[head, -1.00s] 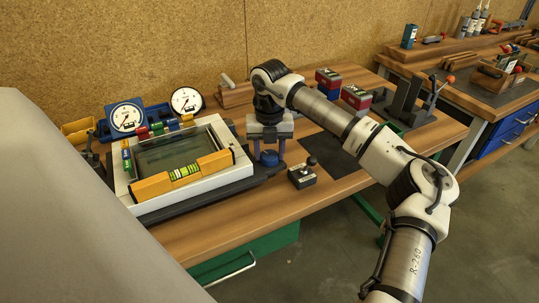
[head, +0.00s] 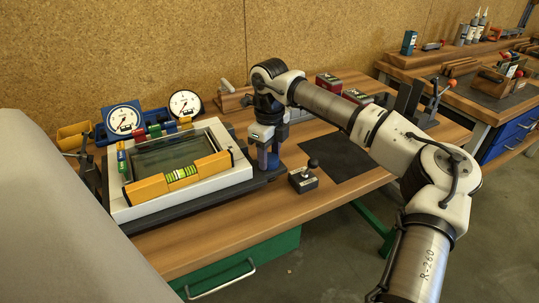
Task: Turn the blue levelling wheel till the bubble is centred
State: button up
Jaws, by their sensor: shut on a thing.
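The blue levelling wheel (head: 268,161) stands on the dark base at the right of the white glass frame (head: 141,209). My gripper (head: 267,148) points down over the wheel and is shut on it; its fingers hide part of the wheel. A yellow spirit level (head: 150,190) lies along the frame's near edge, with a green vial (head: 182,174) in its middle. A smaller level with coloured parts (head: 121,160) runs along the left side. The vials are too small for me to tell where the bubble sits.
A small black box with a knob (head: 303,179) stands just right of the frame's base. Two round dials (head: 123,118) stand behind the frame. A dark mat (head: 342,156) lies clear on the bench to the right. Red-and-grey boxes (head: 328,84) stand behind my arm.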

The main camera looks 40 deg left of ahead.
aim_at(269, 158)
jog(key=n, duration=0.3)
jog(key=shift+n, duration=0.4)
jog(key=n, duration=0.3)
jog(key=shift+r+n, duration=0.1)
jog(key=shift+n, duration=0.2)
jog(key=n, duration=0.3)
jog(key=shift+n, duration=0.3)
jog(key=shift+n+p, duration=0.3)
jog(key=shift+n, duration=1.6)
jog(key=o, duration=1)
notch_tip(269, 158, up, 14)
jog(key=b, duration=0.1)
jog(key=shift+b, duration=0.3)
